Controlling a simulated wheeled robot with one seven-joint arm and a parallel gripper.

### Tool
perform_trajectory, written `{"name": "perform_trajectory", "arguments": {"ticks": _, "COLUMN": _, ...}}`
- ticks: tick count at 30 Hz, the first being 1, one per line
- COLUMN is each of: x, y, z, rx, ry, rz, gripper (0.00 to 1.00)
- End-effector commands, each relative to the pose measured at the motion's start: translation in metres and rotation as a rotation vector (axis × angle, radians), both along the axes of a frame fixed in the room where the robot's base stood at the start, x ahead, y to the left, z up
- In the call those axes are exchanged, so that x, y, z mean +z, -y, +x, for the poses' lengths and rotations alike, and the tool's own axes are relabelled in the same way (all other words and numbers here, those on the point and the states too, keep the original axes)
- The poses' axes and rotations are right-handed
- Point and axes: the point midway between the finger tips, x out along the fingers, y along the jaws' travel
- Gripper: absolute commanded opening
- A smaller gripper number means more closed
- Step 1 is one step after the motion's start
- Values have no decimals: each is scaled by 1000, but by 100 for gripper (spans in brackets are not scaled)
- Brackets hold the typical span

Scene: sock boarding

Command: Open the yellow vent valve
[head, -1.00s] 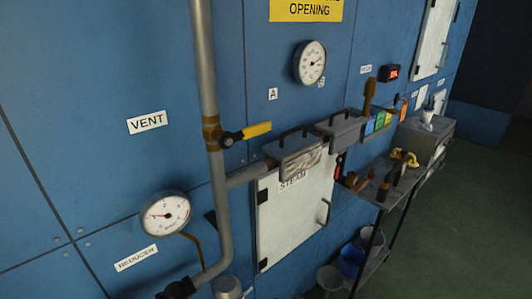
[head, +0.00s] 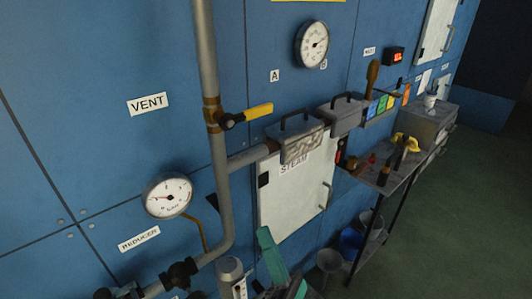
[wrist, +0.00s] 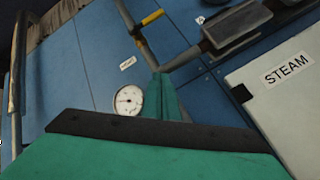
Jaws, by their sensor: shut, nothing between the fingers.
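The yellow vent valve lever (head: 258,111) sticks out to the right, slightly upward, from a brass valve body (head: 212,110) on the upright grey pipe. It lies across the pipe, to the right of the VENT label (head: 148,103). In the wrist view the yellow lever (wrist: 152,17) shows small near the top. My gripper (head: 266,237), with green fingers, is low in the head view, below the lever and apart from it. In the wrist view my gripper (wrist: 163,82) is shut and empty, its tip below the lever. Nothing hides the lever in the head view.
A pressure gauge (head: 168,196) and the REDUCER label are at lower left. A grey pipe clamp box (head: 298,138) and the white STEAM door (head: 296,190) are right of the pipe.

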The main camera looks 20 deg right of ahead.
Motion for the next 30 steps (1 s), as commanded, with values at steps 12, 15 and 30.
{"name": "perform_trajectory", "arguments": {"ticks": 12, "x": 83, "y": 56, "z": 30, "rx": -370, "ry": 149, "rz": -506, "gripper": 0}}
{"name": "perform_trajectory", "arguments": {"ticks": 15, "x": 88, "y": 59, "z": 32, "rx": -394, "ry": 156, "rz": -537, "gripper": 0}}
{"name": "perform_trajectory", "arguments": {"ticks": 30, "x": 94, "y": 57, "z": 37, "rx": -396, "ry": 159, "rz": -543, "gripper": 0}}
